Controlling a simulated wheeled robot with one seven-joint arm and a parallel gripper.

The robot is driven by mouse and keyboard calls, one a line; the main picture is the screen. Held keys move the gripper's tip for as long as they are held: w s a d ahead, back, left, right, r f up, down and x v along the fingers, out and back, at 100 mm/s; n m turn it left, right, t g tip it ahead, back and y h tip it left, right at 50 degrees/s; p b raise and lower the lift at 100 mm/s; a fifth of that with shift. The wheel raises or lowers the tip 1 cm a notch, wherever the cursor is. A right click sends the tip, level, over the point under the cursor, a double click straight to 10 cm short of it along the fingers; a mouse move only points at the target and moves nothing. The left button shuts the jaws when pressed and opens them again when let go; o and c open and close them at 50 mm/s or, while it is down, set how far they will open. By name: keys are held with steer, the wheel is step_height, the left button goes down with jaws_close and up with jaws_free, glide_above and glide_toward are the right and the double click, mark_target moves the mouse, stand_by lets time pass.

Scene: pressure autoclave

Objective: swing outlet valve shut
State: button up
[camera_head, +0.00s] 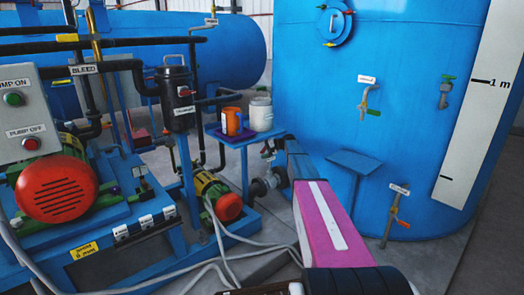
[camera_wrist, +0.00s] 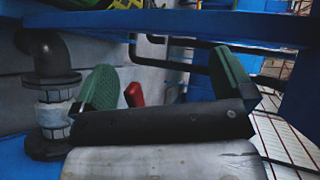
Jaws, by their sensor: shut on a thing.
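My gripper (camera_wrist: 164,82) shows in the wrist view as a black bar with two green finger pads standing far apart. A small red handle (camera_wrist: 134,94) shows between the pads, nearer the left one, and is the only valve-like part there. A dark pipe with a pale collar (camera_wrist: 54,112) stands left of the gripper. In the head view, my pink and white arm reaches toward the low pipework and hides the gripper.
A small blue table (camera_head: 243,139) holds an orange jar (camera_head: 231,121) and a white jar (camera_head: 261,113). The large blue tank (camera_head: 410,125) carries several labelled taps. A pump skid with a red motor cover (camera_head: 56,188) fills the left. Loose cables cross the floor.

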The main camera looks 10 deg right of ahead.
steer(key=shift+s+r, duration=0.3)
steer(key=shift+r, duration=0.25)
steer(key=shift+s+r, duration=0.15)
steer(key=shift+s, duration=0.05)
steer(key=c, duration=0.7)
steer(key=shift+s+d+f, duration=0.15)
steer(key=shift+d+f, duration=0.05)
steer(key=shift+d, duration=0.05)
steer(key=shift+c, duration=0.3)
steer(key=s+d, duration=0.7)
steer(key=s, duration=0.1)
steer(key=shift+d+f, duration=0.2)
steer(key=shift+f, duration=0.1)
steer(key=shift+o, duration=0.3)
